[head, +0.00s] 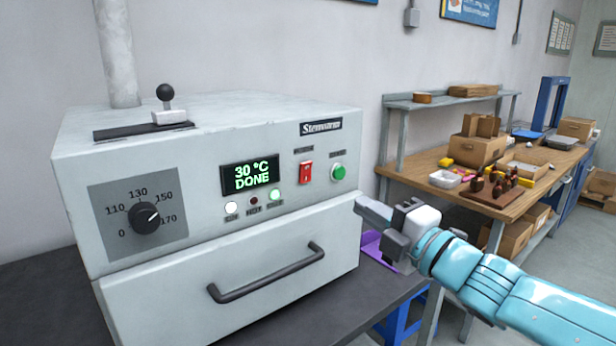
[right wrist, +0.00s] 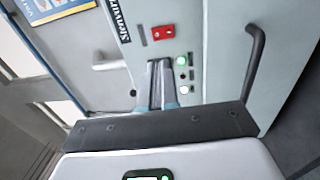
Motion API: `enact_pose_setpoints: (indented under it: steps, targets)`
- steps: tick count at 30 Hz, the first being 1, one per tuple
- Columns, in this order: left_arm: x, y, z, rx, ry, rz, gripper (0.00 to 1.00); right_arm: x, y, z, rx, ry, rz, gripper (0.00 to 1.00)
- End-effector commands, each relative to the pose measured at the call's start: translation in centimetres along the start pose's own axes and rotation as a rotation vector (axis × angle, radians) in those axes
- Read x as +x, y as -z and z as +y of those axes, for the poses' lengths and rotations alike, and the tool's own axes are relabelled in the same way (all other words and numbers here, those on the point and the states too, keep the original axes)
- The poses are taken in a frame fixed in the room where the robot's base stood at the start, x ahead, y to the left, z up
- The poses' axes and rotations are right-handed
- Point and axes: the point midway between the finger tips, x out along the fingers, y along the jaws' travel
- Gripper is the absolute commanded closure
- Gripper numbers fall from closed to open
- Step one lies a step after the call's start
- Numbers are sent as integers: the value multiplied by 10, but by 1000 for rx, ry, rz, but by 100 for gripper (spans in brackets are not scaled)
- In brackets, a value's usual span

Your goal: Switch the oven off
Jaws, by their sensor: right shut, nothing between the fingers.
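The oven (head: 80,160) is a pale grey box with a dark display (head: 250,175) reading "30 °C DONE". A red rocker switch (head: 306,173) sits right of the display, with a green button (head: 338,172) beyond it. The switch also shows in the right wrist view (right wrist: 163,32). Which way it is tipped I cannot tell. My right gripper (head: 360,207) is shut and empty, by the oven's right front edge, lower than the switch. In the right wrist view its fingers (right wrist: 161,68) point toward the panel and hide the display. My left gripper is out of view.
Below the display are a white lamp (head: 231,208), a dark lamp and a green lamp. A dial (head: 145,217) is at the left. The door handle (head: 265,275) juts forward. A purple item (head: 378,246) lies right of the oven. A wooden workbench (head: 440,190) stands behind right.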

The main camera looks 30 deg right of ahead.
Motion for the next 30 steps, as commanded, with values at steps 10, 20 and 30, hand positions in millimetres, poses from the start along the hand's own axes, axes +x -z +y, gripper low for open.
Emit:
enact_pose_setpoints:
  steps: [10, 20, 30]
  targets:
    - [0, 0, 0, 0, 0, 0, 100, -8, 1, 4, -14, -6, -3, 100]
    - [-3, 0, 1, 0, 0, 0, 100, 36, 1, 4, -9, -4, 4, 100]
    - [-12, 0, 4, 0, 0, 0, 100, 110, 0, 5, -10, -4, 3, 100]
